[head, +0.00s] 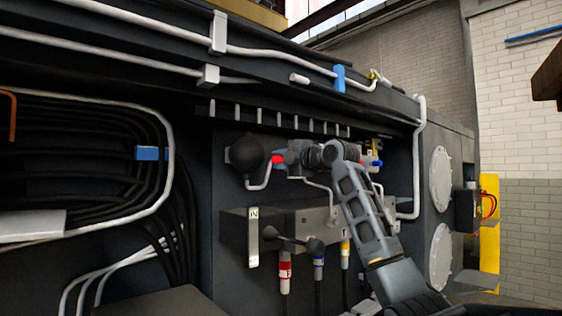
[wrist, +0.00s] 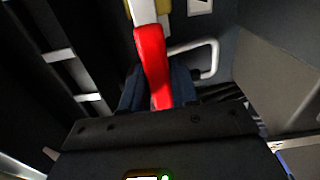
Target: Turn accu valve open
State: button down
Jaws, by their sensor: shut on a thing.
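The accu valve's red handle (wrist: 152,60) runs down between my gripper's fingers in the wrist view, its upper end against a white and yellow part. My gripper (wrist: 157,88) is shut on this handle. In the head view, a bit of the red handle (head: 278,160) shows at the tip of my gripper (head: 284,159), just right of the black ball-shaped accumulator (head: 247,153). My gripper and arm hide much of the valve body in the head view.
A grey valve block (head: 270,230) with a lever and red, blue and yellow hose couplings sits below my gripper. White pipes (head: 265,178) run close around it. A blue handle (head: 372,162) lies right of my wrist. A ribbed rail (head: 280,122) passes above.

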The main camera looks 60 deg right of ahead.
jog(key=shift+f, duration=0.2)
jog(key=c, duration=0.9)
grip_release()
jog(key=shift+r, duration=0.1)
jog(key=shift+c, duration=0.2)
jog(key=v, duration=0.7)
jog(key=shift+s+a, duration=0.15)
jog(key=shift+s, duration=0.25)
